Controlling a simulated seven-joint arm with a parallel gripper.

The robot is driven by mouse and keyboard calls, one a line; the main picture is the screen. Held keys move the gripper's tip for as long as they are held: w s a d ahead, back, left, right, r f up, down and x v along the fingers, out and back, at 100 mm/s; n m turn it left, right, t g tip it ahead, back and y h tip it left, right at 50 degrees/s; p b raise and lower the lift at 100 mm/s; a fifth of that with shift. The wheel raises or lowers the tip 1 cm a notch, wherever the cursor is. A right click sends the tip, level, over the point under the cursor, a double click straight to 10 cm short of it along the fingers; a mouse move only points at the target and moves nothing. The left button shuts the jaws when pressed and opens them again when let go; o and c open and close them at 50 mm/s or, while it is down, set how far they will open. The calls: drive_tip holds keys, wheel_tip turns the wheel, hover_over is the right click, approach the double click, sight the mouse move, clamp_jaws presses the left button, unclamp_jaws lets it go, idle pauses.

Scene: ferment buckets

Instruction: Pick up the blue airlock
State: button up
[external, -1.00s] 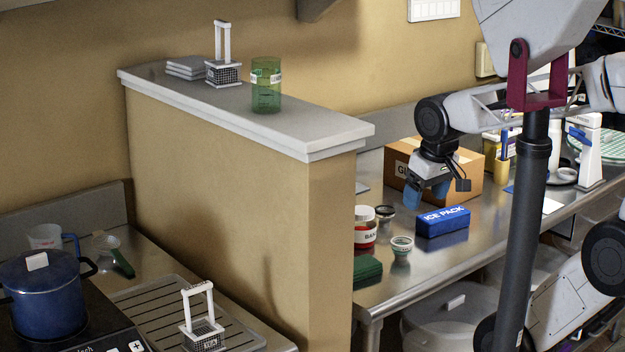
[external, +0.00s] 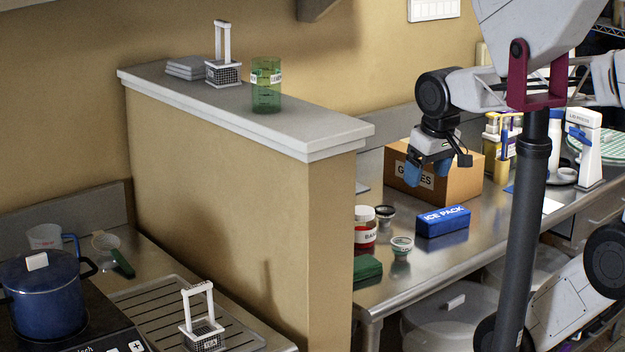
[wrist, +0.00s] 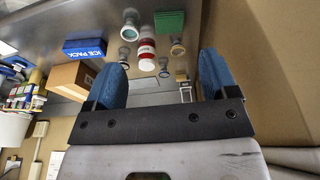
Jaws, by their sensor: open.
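I cannot make out a blue airlock for certain in either view. My gripper (external: 428,172), with blue fingers, is open and empty in the air in front of the cardboard box and above the steel counter (external: 430,265). In the wrist view, my gripper (wrist: 161,72) has its two fingers wide apart with nothing between them. Small cup-like pieces stand on the counter: a pale one (external: 402,245) near the front and a dark-rimmed one (external: 385,212) behind it.
A blue ice pack (external: 443,222), a red-and-white jar (external: 364,228) and a green block (external: 367,268) lie near the cups. A cardboard box (external: 462,183) stands behind. A half wall (external: 230,180) bounds the counter on the left. A green container (external: 266,86) stands on its ledge.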

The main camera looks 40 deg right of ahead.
drive_tip(key=w+r+m+g+y, duration=0.25)
drive_tip(key=w+m+y, duration=0.65)
drive_tip(key=w, duration=1.3)
drive_tip(key=w+d+f+m+t+y, duration=0.1)
drive_tip(key=w+d+m+t+y, duration=0.1)
drive_tip(key=w+d+m, duration=0.65)
drive_tip(key=w+d+f+m+t+y, duration=0.2)
drive_tip(key=w+d+m, duration=0.2)
drive_tip(key=w, duration=0.9)
drive_tip(key=shift+n+g, duration=0.25)
drive_tip(key=f, duration=2.4)
drive_tip(key=shift+s+a+f, duration=0.15)
drive_tip(key=shift+a+f, duration=0.05)
drive_tip(key=shift+f, duration=0.05)
drive_tip(key=shift+a, duration=0.15)
drive_tip(key=shift+x, duration=1.2)
drive_tip(key=shift+a, duration=0.1)
